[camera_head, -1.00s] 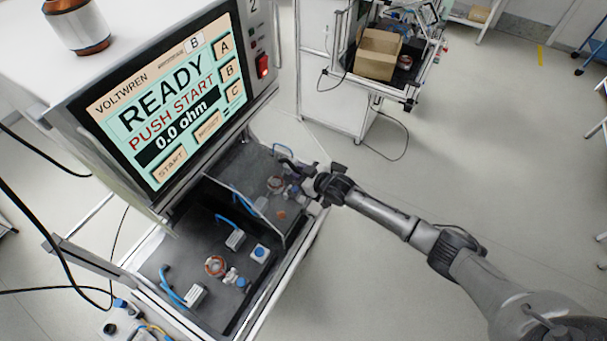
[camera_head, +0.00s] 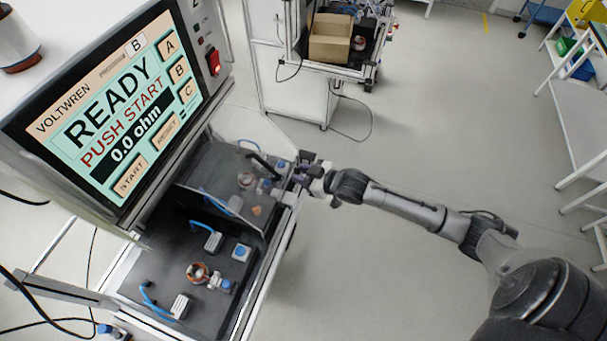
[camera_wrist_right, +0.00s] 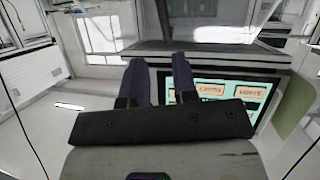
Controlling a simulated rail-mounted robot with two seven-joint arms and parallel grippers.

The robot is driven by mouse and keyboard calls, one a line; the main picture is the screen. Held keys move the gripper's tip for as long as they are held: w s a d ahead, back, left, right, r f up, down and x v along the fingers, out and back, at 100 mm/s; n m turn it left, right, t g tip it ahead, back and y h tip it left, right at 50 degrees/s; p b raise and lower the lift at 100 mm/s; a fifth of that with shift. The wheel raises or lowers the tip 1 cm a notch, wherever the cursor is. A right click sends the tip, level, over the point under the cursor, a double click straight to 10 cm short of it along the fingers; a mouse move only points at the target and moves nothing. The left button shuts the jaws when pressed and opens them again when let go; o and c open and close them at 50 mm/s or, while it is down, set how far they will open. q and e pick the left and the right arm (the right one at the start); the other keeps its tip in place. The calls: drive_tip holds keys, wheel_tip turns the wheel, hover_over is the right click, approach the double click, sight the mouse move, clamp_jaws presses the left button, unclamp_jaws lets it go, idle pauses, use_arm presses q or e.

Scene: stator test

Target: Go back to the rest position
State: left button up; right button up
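My right gripper (camera_head: 306,176) is at the right edge of the tester's far test bay, with its arm stretching in from the lower right. In the right wrist view its two dark fingers (camera_wrist_right: 160,78) stand apart with nothing between them, so it is open and empty. The tester screen (camera_head: 108,120) reads READY, PUSH START, 0.0 Ohm; part of it also shows behind the fingers in the right wrist view (camera_wrist_right: 215,92). One copper-ringed stator (camera_head: 198,272) sits in the near bay. Another (camera_head: 246,181) sits in the far bay. My left gripper is not in view.
A dark divider panel (camera_head: 213,203) stands between the bays. A cart with a cardboard box (camera_head: 330,45) is at the back. White shelving (camera_head: 575,110) stands at right. The floor between is open.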

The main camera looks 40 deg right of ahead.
drive_tip(key=shift+s+d+r, duration=0.1)
drive_tip(key=shift+s, duration=0.1)
idle(0.6)
drive_tip(key=s+d+f+n+g+h, duration=0.1)
drive_tip(key=s+d+f+g+h, duration=0.1)
drive_tip(key=s+g+h, duration=0.2)
drive_tip(key=s+a+r+m+g+p, duration=0.1)
drive_tip(key=s+a+r+p, duration=0.3)
drive_tip(key=s, duration=0.4)
drive_tip(key=s+a+r+m+g+p, duration=0.1)
drive_tip(key=s+a+r+g+p, duration=0.1)
drive_tip(key=s+a+r, duration=0.4)
drive_tip(key=s+a+f+m+g+p, duration=0.1)
drive_tip(key=s+a+f+g+p, duration=0.1)
drive_tip(key=s, duration=0.8)
drive_tip(key=shift+s+a+f+m+y+p, duration=0.35)
drive_tip(key=shift+a+f+m+p, duration=0.1)
drive_tip(key=shift+p, duration=0.2)
